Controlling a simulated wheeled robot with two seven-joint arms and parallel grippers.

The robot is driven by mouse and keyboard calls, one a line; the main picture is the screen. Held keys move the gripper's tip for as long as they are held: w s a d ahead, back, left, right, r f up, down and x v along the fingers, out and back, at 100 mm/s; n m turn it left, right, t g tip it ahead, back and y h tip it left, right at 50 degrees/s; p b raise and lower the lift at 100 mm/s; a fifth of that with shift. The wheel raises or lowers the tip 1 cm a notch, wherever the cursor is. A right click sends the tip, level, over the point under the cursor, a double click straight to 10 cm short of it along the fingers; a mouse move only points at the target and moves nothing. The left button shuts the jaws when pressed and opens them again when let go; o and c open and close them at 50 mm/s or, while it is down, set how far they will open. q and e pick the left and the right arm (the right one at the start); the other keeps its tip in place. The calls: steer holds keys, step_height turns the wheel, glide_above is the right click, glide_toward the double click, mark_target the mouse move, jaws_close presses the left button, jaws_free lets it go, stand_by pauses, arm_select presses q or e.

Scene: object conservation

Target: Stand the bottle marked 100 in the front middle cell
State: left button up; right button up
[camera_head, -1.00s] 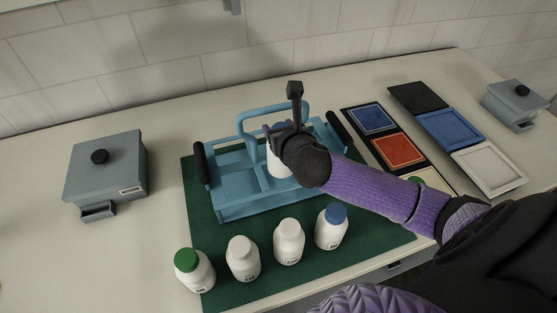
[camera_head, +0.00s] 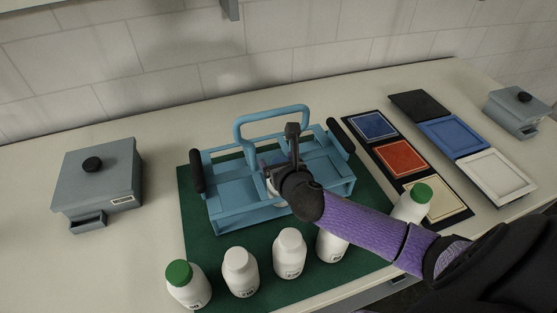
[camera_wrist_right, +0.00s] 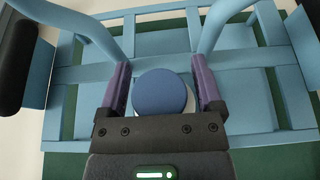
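The blue carrier (camera_head: 240,222) has open cells and an arched handle (camera_head: 270,114). My right gripper (camera_head: 272,176) is low over its front middle. In the right wrist view, a bottle with a blue cap (camera_wrist_right: 160,92) is between the gripper's purple fingers (camera_wrist_right: 162,88), which look closed around its white body. In the head view only a sliver of this bottle shows beside the gripper. It is upright in or just above the front middle cell; its base is hidden. Its label is not readable. My left gripper is not in view.
In front stand a green-capped bottle (camera_head: 189,286), two white-capped bottles (camera_head: 241,273) (camera_head: 290,254) and a bottle (camera_head: 331,246) whose cap my arm hides. Another green-capped bottle (camera_head: 410,206) stands right. Grey boxes (camera_head: 98,188) (camera_head: 517,112) and coloured trays (camera_head: 400,157) flank the green mat (camera_head: 200,240).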

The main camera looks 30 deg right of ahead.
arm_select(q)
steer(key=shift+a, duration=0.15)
arm_select(e)
steer(key=shift+o, duration=0.2)
steer(key=shift+r, duration=0.15)
steer(key=shift+s+r, duration=0.2)
steer(key=shift+s, duration=0.15)
arm_select(q)
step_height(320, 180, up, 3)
steer(key=p, duration=0.3)
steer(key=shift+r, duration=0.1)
arm_select(e)
steer(key=v, duration=1.1)
steer(key=shift+a, duration=0.15)
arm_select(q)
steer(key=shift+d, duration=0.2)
arm_select(e)
steer(key=shift+s, duration=0.15)
